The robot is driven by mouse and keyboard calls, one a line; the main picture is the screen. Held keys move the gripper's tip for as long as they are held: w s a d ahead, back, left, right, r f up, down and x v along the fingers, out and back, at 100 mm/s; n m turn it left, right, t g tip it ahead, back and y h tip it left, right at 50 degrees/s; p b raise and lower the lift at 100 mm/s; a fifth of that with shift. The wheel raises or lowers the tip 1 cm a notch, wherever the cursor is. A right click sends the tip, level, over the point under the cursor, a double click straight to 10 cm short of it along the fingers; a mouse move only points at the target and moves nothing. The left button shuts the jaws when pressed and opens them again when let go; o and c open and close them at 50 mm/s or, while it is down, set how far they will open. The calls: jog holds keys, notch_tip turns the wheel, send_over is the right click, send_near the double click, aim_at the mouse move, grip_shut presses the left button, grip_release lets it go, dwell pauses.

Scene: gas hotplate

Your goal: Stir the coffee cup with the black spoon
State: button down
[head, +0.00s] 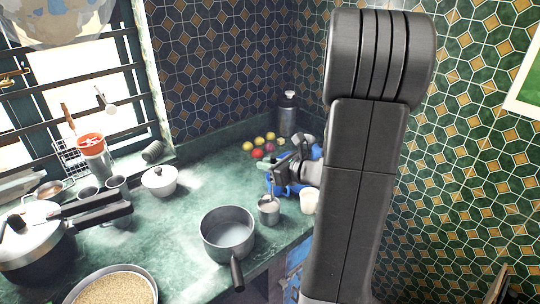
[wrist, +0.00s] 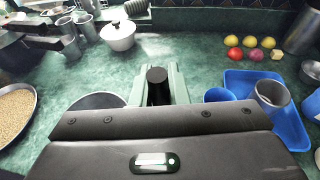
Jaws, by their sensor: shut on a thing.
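My gripper (head: 272,180) is above a small metal cup (head: 268,211) on the green counter, right of the saucepan. In the wrist view, its pale green fingers (wrist: 159,88) are shut on a black handle, which I take to be the black spoon (wrist: 157,84). The spoon's lower end is hidden, so I cannot tell whether it is inside the cup. The metal cup is hidden behind the gripper body in the wrist view. I cannot see any coffee, and which cup holds it is unclear. A white cup (head: 308,201) stands to the right of the metal one.
A grey saucepan (head: 228,232) stands left of the metal cup. A blue tray (wrist: 290,127) with a metal beaker (wrist: 271,94) lies at the right. A blue cup (wrist: 217,95) is close beside the fingers. A white lidded pot (head: 159,181) and fruit (head: 257,153) stand farther back.

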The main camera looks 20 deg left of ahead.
jog(key=shift+w+a+r+p, duration=0.1)
jog(key=shift+p, duration=0.25)
notch_tip(320, 180, up, 5)
jog(key=p, duration=0.4)
dwell(0.7)
